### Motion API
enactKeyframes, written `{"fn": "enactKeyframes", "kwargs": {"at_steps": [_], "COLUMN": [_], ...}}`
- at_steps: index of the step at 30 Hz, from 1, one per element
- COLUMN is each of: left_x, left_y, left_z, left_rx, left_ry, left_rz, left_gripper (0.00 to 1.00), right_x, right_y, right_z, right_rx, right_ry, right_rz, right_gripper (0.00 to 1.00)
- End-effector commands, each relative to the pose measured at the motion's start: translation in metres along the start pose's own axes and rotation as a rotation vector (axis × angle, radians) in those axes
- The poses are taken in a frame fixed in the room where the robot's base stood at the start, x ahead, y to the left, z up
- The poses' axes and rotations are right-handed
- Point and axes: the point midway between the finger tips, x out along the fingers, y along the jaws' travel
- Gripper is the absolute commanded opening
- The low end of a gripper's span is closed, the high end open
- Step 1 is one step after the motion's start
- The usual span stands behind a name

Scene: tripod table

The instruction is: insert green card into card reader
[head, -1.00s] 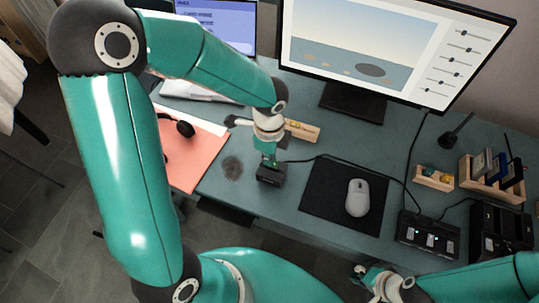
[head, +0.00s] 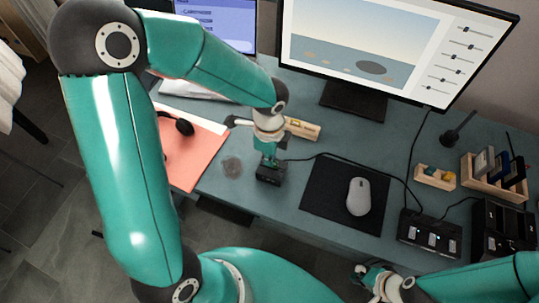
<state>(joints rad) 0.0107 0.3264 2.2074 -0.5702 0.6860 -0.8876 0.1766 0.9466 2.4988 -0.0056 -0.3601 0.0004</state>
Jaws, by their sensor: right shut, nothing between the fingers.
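My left gripper (head: 268,158) points straight down over the small black card reader (head: 270,176) on the desk. Its fingertips are very close to the reader's top. A small patch of green shows between gripper and reader, but I cannot tell card from gripper there. Whether the fingers are open or shut on the card is too small to see. My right gripper (head: 362,275) is low in the picture, in front of the desk's front edge, shut and empty, far from the reader.
A black mat with a grey mouse (head: 358,196) lies right of the reader, and a cable runs between. A wooden block (head: 302,129) lies behind the gripper. A wooden card rack (head: 494,181), a small wooden tray (head: 435,178) and black boxes stand at the right. A monitor stands behind.

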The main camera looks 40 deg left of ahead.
Motion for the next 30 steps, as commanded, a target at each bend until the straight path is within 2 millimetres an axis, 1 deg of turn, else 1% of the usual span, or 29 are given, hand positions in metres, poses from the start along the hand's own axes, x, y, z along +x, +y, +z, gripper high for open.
{"fn": "enactKeyframes", "kwargs": {"at_steps": [23,26,27,29,30], "left_x": [0.021,0.019,0.019,0.019,0.019], "left_y": [0.000,0.000,0.000,0.000,0.000], "left_z": [0.000,0.000,0.000,0.000,0.000], "left_rx": [0.000,0.000,0.000,0.000,0.000], "left_ry": [0.000,0.000,0.000,0.000,0.000], "left_rz": [0.001,0.000,0.000,0.000,0.000], "left_gripper": [0.00,0.16,0.23,0.33,0.35], "right_x": [0.017,0.016,0.016,0.016,0.016], "right_y": [0.006,0.006,0.006,0.006,0.006], "right_z": [0.000,0.000,0.000,0.000,0.000], "right_rx": [0.000,0.000,0.000,0.000,0.000], "right_ry": [0.000,0.000,0.000,0.000,0.000], "right_rz": [0.000,0.000,0.000,0.000,0.000], "right_gripper": [0.00,0.00,0.00,0.00,0.00]}}
